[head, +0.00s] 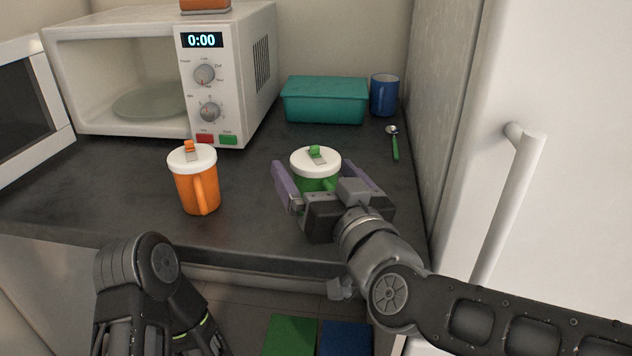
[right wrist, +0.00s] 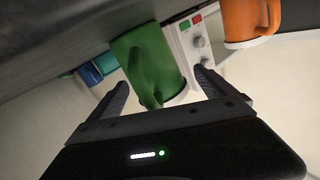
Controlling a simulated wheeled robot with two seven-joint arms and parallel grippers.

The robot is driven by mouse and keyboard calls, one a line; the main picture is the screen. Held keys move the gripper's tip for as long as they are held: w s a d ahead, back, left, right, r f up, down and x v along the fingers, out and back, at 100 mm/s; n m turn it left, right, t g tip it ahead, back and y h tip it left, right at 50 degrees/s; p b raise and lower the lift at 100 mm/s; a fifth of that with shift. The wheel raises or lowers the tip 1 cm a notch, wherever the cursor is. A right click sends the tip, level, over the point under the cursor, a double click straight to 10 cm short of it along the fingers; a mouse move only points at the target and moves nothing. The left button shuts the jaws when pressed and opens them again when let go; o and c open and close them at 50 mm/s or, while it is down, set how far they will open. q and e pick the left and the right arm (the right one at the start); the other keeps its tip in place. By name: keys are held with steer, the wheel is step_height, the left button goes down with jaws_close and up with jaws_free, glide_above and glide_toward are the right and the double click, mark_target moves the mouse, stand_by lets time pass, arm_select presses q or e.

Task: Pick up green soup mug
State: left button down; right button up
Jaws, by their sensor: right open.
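The green soup mug (head: 318,183) stands upright on the dark counter, with a white lid that has a green tab. My right gripper (head: 322,178) is open, with one purple-grey finger on each side of the mug. The gripper body hides the mug's lower front. In the right wrist view the green mug (right wrist: 150,60) and its handle show just beyond and between the two fingertips (right wrist: 160,85); I cannot tell whether they touch it. My left gripper is not in view; only part of my left arm shows at lower left.
An orange lidded mug (head: 195,180) stands to the left. A white microwave (head: 262,60) with its door open is at the back left. A teal container (head: 325,101), a blue mug (head: 384,96) and a green-handled spoon (head: 394,144) are behind. A white fridge (head: 570,130) borders the right.

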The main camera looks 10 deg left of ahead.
steer(key=c, duration=1.2)
steer(key=shift+r, duration=0.45)
steer(key=c, duration=0.4)
step_height(320, 180, up, 9)
steer(key=p, duration=0.5)
steer(key=shift+r, duration=0.15)
steer(key=shift+c, duration=0.8)
steer(key=shift+f, duration=0.2)
steer(key=shift+w+d+f+b, duration=0.1)
steer(key=shift+d+f+b, duration=0.05)
steer(key=shift+f+b, duration=2)
steer(key=shift+w+d+f+b, duration=0.1)
steer(key=shift+f+b, duration=1.75)
steer(key=shift+f, duration=0.55)
steer(key=shift+s+f, duration=0.1)
steer(key=shift+f, duration=0.45)
